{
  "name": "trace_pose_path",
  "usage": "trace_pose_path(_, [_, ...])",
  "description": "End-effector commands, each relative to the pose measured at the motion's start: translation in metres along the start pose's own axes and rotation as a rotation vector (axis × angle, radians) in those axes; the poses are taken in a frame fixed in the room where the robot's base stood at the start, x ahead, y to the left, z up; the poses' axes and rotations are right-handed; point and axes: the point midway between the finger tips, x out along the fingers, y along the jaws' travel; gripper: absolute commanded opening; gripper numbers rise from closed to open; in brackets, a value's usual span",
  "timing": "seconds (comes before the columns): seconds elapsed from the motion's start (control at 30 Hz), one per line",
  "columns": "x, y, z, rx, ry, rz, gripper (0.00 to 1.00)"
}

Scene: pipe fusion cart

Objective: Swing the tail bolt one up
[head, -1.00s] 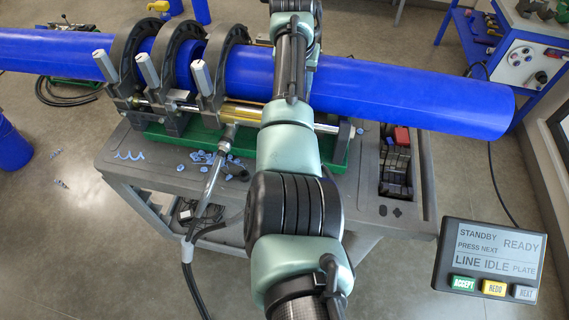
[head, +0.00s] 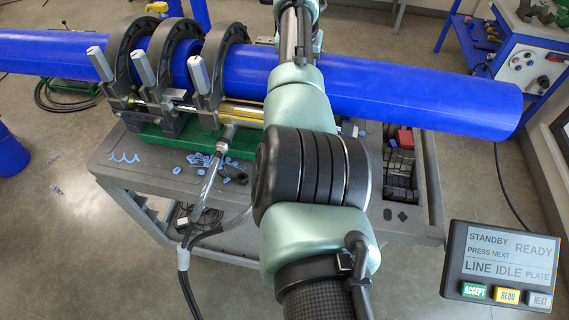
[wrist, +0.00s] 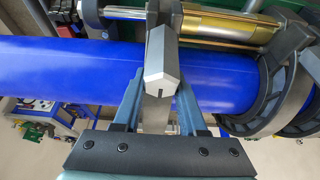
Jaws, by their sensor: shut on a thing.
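In the wrist view a tail bolt with a silver faceted nut (wrist: 160,75) stands between the two blue-grey fingers of my gripper (wrist: 160,92). The fingers are shut on it, and its shank runs up toward the clamp base. The blue pipe (wrist: 60,75) passes behind the bolt and fingers. In the head view my arm hides my gripper and this bolt. Three other silver-nutted bolts, at left (head: 100,64), middle (head: 143,68) and right (head: 198,73), lean up in front of the dark clamp rings (head: 222,60).
The grey cart (head: 150,178) carries the green clamp base (head: 180,138), blue shavings (head: 205,165) and a tray of dark blocks (head: 400,165). A console (head: 500,262) stands front right. The pipe (head: 430,90) overhangs the cart on the right. Hoses (head: 185,262) hang in front.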

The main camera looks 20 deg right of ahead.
Motion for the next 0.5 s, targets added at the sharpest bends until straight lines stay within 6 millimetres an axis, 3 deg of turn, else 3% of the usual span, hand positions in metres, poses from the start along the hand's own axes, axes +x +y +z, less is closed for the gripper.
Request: trace_pose_path(0.5, [0.0045, 0.0007, -0.0064, 0.001, 0.007, -0.001, 0.21])
